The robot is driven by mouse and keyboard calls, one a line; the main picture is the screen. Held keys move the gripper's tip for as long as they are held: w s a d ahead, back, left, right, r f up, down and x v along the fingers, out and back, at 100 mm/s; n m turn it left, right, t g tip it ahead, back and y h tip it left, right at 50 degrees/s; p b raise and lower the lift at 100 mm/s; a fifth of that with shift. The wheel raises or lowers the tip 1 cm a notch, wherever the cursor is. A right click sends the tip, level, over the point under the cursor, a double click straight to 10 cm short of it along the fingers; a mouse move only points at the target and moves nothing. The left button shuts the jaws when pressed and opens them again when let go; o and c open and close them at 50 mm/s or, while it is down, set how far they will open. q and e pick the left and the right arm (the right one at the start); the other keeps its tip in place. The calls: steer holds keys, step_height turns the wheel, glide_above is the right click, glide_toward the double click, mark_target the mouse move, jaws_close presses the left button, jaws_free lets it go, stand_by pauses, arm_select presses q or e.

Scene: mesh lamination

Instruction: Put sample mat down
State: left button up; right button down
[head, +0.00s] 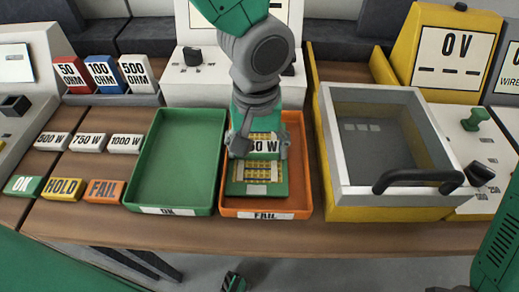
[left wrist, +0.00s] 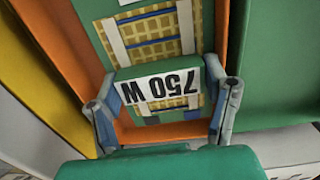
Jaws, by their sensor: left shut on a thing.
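The sample mat (head: 258,172) is a green plate with a yellow mesh and pale strips. It has a raised green block with a white "750 W" label, which reads upside down in the left wrist view (left wrist: 160,90). My left gripper (head: 262,150) comes down from above, with one finger on each side of this block, shut on it. The mat is within the orange tray (head: 265,215) labelled FAIL. I cannot tell whether its underside touches the tray floor. The gripper and arm hide the mat's far part in the head view. My right gripper is not in view.
An empty green OK tray (head: 168,211) stands left of the orange tray. A yellow machine with a lidded glass window (head: 385,130) and black handle stands close on the right. Watt blocks (head: 89,142) and OK, HOLD and FAIL blocks (head: 62,188) lie at left.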

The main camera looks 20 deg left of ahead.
mark_target(275, 151)
arm_select(q)
steer(key=shift+f, duration=0.4)
steer(key=shift+d+r, duration=0.1)
steer(key=shift+d, duration=0.25)
steer(key=o, duration=0.9)
steer(key=shift+d, duration=1)
steer(key=shift+c, duration=0.2)
steer(key=o, duration=0.4)
steer(key=shift+d+r, duration=0.1)
steer(key=shift+d, duration=0.2)
steer(key=shift+a, duration=1.3)
steer(key=shift+d, duration=1)
steer(key=shift+a+r, duration=0.1)
steer(key=shift+a, duration=0.45)
steer(key=r, duration=0.3)
steer(key=r+p, duration=0.1)
steer(key=r, duration=0.3)
steer(key=r+p, duration=0.1)
steer(key=r, duration=0.2)
steer(key=shift+d+r, duration=0.25)
steer(key=shift+d, duration=0.15)
steer(key=shift+a+r+p, duration=0.35)
steer(key=shift+a+r, duration=0.1)
steer(key=shift+r, duration=0.2)
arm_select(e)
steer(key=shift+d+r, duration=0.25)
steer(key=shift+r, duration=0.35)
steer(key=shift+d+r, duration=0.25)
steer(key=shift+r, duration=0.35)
